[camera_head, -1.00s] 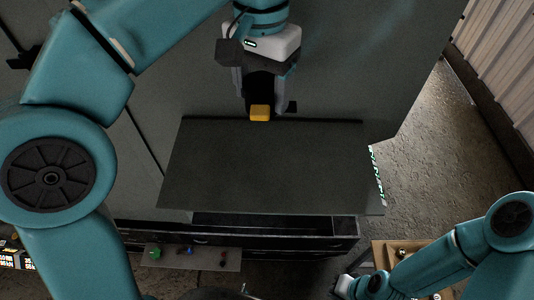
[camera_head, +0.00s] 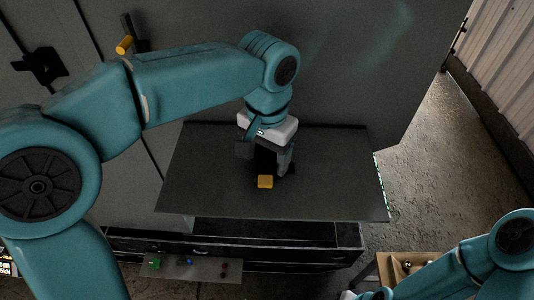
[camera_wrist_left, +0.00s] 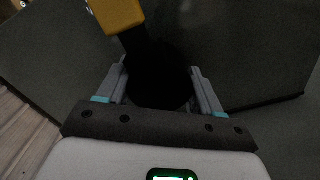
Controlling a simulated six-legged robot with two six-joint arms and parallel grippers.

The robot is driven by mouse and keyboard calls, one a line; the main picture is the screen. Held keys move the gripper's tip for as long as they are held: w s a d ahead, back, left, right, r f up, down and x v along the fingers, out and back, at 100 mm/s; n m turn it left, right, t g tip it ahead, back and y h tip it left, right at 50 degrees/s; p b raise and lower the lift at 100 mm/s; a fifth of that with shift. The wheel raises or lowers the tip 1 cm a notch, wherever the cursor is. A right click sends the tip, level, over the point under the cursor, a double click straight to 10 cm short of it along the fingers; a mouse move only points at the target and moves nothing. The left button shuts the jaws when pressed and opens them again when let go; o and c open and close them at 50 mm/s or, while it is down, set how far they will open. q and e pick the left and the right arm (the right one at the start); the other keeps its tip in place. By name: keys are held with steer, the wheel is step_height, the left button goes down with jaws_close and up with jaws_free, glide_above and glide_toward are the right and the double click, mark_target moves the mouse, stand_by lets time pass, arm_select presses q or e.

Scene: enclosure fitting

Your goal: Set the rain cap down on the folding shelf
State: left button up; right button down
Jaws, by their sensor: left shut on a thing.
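My left gripper (camera_head: 273,165) is shut on a dark, rounded thing with a yellow block on its end, which I take to be the rain cap (camera_head: 265,182). In the left wrist view, the cap's black body (camera_wrist_left: 158,85) sits between the two fingers and its yellow block (camera_wrist_left: 117,12) sticks out at the top. The folding shelf (camera_head: 330,185) is a dark flat panel standing out from the grey cabinet. The gripper and cap are over the shelf's middle. I cannot tell whether the cap touches the shelf. My right gripper is out of view.
A black latch with a yellow grip (camera_head: 124,45) and a black handle (camera_head: 40,65) are on the cabinet at upper left. Below the shelf are dark drawers (camera_head: 280,250) and a small tray (camera_head: 200,267) with small parts. A wooden crate (camera_head: 410,265) stands at lower right. The shelf's surface around the cap looks clear.

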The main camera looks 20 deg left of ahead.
mark_target(268, 152)
arm_select(q)
steer(key=shift+s+d, duration=0.1)
steer(key=shift+s, duration=0.1)
steer(key=shift+f, duration=0.1)
steer(key=o, duration=1)
steer(key=shift+w+f, duration=0.1)
steer(key=shift+w, duration=0.15)
steer(key=shift+o, duration=1.2)
steer(key=shift+w+a+f, duration=0.1)
steer(key=shift+w+a, duration=0.1)
steer(key=shift+s+d+r, duration=0.2)
steer(key=shift+s+r, duration=0.1)
steer(key=shift+s, duration=0.1)
steer(key=shift+w+r, duration=0.1)
steer(key=shift+r, duration=0.15)
step_height(268, 152, up, 12)
steer(key=p, duration=0.1)
steer(key=shift+f, duration=0.25)
